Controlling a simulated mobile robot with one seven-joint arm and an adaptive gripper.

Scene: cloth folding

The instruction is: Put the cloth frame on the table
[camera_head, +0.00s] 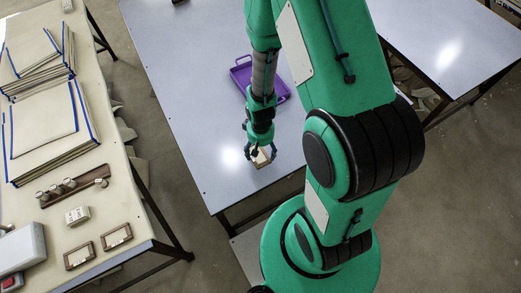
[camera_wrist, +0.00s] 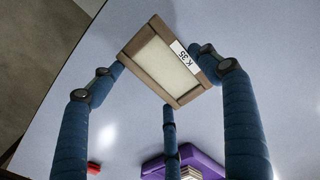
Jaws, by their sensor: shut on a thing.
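The cloth frame (camera_wrist: 163,62) is a brown rectangular border around cream cloth, with a white label reading K 35. My gripper (camera_wrist: 165,75) is shut on it, with blue fingers at its opposite sides and a third finger below in the wrist view. In the head view my gripper (camera_head: 261,155) and the frame (camera_head: 263,160) are over the grey-blue table (camera_head: 215,175), close to its near edge. The fingers hide part of the frame there. I cannot tell whether the frame touches the tabletop.
A purple tray (camera_head: 239,76) lies on the table behind my gripper. Bare tabletop lies left of the tray. The left table (camera_head: 140,215) holds blue-edged folders (camera_head: 45,120), two other small frames (camera_head: 117,237), a rack (camera_head: 72,187) and a white block (camera_head: 77,215).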

